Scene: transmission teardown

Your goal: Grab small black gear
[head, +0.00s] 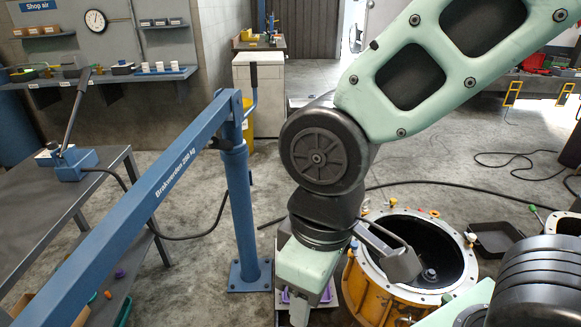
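My gripper (305,300) points down at the lower middle of the head view, to the left of the open transmission housing. Its fingers are mostly hidden by its own pale green body, so I cannot tell whether it is open or shut. I cannot make out a small black gear. The yellow housing (372,287) has a pale bolted rim and a dark interior, with a small metal shaft end (430,275) showing inside. Purple parts (326,296) lie on a light surface below and behind my gripper, partly hidden by it.
A blue hoist (238,200) stands left of my arm, its long boom crossing the lower left. A grey workbench (50,215) is at the left. A black tray (495,238) lies on the floor right of the housing. Cables cross the floor. Open floor lies behind the hoist.

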